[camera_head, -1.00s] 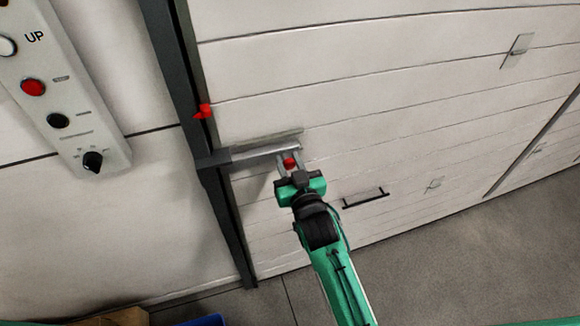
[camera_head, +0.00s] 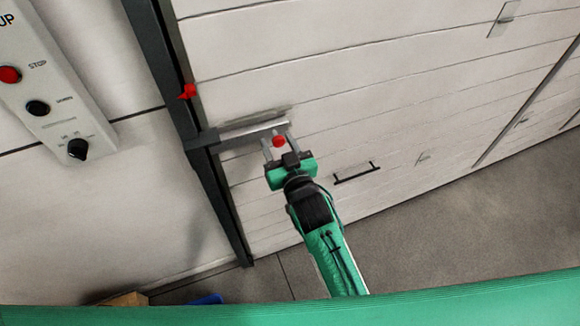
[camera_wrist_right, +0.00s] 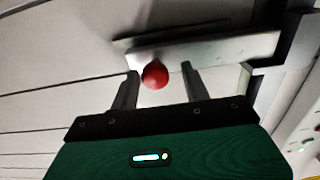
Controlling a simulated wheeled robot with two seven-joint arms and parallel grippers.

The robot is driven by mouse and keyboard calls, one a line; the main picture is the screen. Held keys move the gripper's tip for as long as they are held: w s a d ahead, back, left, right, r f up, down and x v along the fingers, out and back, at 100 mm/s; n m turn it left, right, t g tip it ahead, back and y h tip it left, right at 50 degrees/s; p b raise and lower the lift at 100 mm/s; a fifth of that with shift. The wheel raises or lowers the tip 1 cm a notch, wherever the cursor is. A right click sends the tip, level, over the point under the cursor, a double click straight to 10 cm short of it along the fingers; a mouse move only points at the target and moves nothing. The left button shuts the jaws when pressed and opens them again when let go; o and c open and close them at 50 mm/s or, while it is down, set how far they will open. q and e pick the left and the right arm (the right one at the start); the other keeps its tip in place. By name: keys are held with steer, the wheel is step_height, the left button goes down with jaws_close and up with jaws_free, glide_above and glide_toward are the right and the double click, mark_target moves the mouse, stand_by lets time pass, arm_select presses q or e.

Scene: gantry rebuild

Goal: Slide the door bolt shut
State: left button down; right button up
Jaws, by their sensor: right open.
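The door bolt (camera_head: 252,130) is a grey metal bar on the white panelled door, reaching to the dark door post on its left. Its red knob (camera_head: 279,141) is at the bar's right end. My right gripper (camera_head: 276,146) is open, its two fingers on either side of the knob. In the right wrist view the knob (camera_wrist_right: 155,75) sits between the finger tips (camera_wrist_right: 158,72), with a gap to the right finger; whether the left finger touches is unclear. The bolt bar (camera_wrist_right: 215,50) runs behind them. My left gripper is not in view.
A control panel (camera_head: 50,80) with buttons and a dial is on the wall at left. A red piece (camera_head: 188,91) sticks out from the dark post (camera_head: 165,60). A black handle (camera_head: 356,172) is right of my gripper. Grey floor (camera_head: 420,225) lies below.

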steer(key=b+v, duration=0.2)
steer(key=v, duration=1)
steer(key=shift+s, duration=0.2)
